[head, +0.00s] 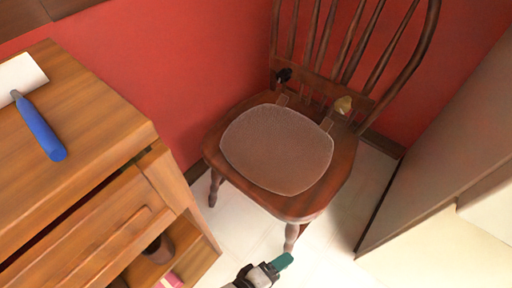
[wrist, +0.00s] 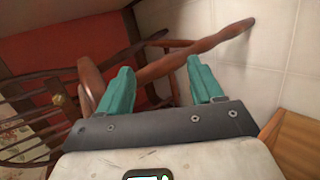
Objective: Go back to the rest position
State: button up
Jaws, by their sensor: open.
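My gripper (head: 272,268) shows at the bottom of the head view, low in front of the wooden chair and right of the wooden cabinet. In the wrist view my gripper (wrist: 162,88) has two teal fingers set well apart, with nothing between them that it holds. Behind the fingers in that view are the chair's legs and rungs (wrist: 205,42). Most of my arm is out of the head view.
The wooden chair (head: 327,190) with a grey-brown cushion (head: 275,150) stands against the red wall. The wooden cabinet (head: 90,120) at left bears a blue-handled tool (head: 40,130); its lower shelf holds a pink item (head: 170,281). Pale floor (head: 325,260) is clear at lower right.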

jog(key=s+d+r+m+g+y, duration=0.1)
jog(key=s+d+m+g+y, duration=0.3)
jog(key=d, duration=0.7)
jog(key=s+d+r+m+g+y, duration=0.1)
jog(key=s+d+m+g+y, duration=0.25)
jog(key=d, duration=0.75)
notch_tip(320, 180, up, 36)
jog(key=m+t+p, duration=0.1)
jog(key=p, duration=3.4)
jog(key=shift+d+f+t+y, duration=0.15)
jog(key=shift+d+t+y, duration=0.05)
jog(key=shift+t+y, duration=0.2)
